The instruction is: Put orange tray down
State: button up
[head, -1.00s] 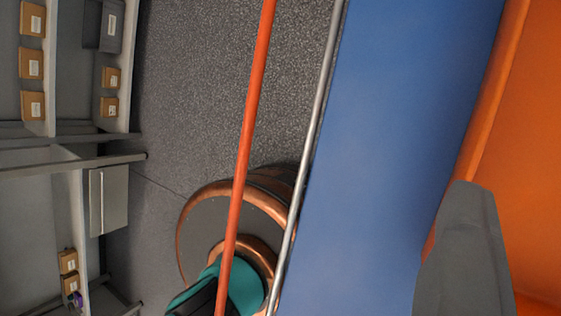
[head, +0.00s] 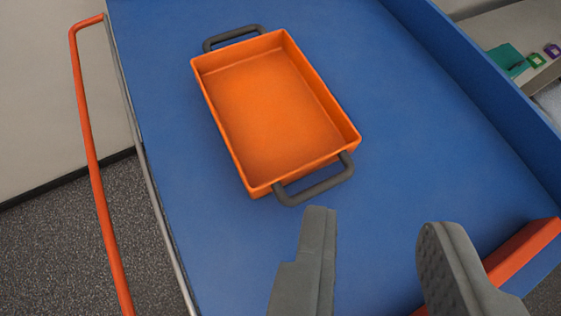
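The orange tray (head: 268,104) rests on the blue surface (head: 410,110) in the head view, left of the middle. It looks empty, with a dark grey handle at each short end. My gripper (head: 378,222) is at the lower right, its two grey fingers wide apart with nothing between them. The left fingertip is just below the tray's near handle (head: 318,188) in the picture, apart from it.
An orange-red rail (head: 92,165) runs along the left edge of the blue surface. A blue raised wall (head: 470,70) bounds the right. A shelf (head: 545,75) with small items lies beyond it. Blue surface right of the tray is clear.

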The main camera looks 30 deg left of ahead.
jog(key=s+d+r+m+t+h, duration=0.1)
jog(key=s+d+r+m+t, duration=0.1)
jog(key=s+d, duration=0.3)
jog(key=s+d+r+m+t+h, duration=0.1)
jog(key=s+d+r+m+t, duration=0.2)
jog(key=s, duration=0.7)
notch_tip(320, 180, up, 2)
jog(key=shift+d+r+m+t+h, duration=0.1)
jog(key=shift+d+m+t+h, duration=0.25)
jog(key=shift+d+t, duration=0.65)
